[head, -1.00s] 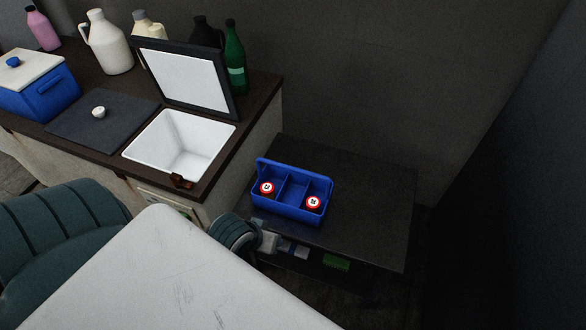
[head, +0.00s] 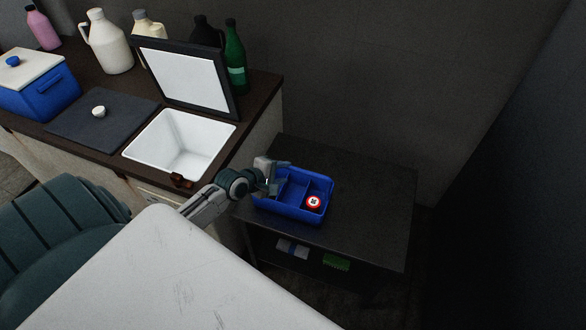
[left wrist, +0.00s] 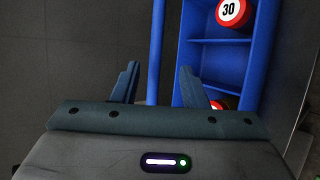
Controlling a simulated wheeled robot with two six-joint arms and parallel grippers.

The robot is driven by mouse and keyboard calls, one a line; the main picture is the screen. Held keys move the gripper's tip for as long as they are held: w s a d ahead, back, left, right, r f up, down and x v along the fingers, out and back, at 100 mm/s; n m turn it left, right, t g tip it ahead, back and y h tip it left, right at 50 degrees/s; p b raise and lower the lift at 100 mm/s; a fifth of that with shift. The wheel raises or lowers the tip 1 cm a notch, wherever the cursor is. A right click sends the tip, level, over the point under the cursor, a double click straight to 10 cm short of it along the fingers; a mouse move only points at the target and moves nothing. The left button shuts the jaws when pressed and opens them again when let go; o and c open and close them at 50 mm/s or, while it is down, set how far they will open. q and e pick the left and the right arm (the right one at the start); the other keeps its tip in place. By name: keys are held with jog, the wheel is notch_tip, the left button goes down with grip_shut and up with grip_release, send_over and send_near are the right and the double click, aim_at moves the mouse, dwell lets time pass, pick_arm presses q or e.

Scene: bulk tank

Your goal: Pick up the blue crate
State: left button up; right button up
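The blue crate (head: 290,211) stands on the dark low table and has compartments. A red and white round-topped item (head: 313,202) sits in its right compartment. My left gripper (head: 271,177) is over the crate's back left side, hiding the left compartment and part of the handle. In the left wrist view the crate (left wrist: 214,62) shows with one red-ringed top marked 30 (left wrist: 232,12) and another partly hidden by a finger. There the gripper (left wrist: 160,78) has its fingers apart, with the crate's blue handle bar (left wrist: 157,40) between them in the picture; contact is not clear. My right gripper is not in view.
The low table (head: 375,210) has bare room right of the crate. A counter to the left has an open white tank (head: 180,145) with a raised lid (head: 187,78), a green bottle (head: 235,60) and a blue cooler (head: 40,95). A wall stands behind the table.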

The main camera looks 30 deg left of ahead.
aim_at(294, 169)
pick_arm(q)
jog(key=x, duration=0.7)
jog(key=shift+w+d+r+p, duration=0.2)
jog(key=shift+r+p, duration=0.15)
jog(key=shift+p, duration=0.05)
jog(key=shift+w+d+f, duration=0.1)
jog(key=shift+w+f, duration=0.2)
jog(key=shift+w, duration=0.1)
jog(key=shift+r, duration=0.1)
grip_shut()
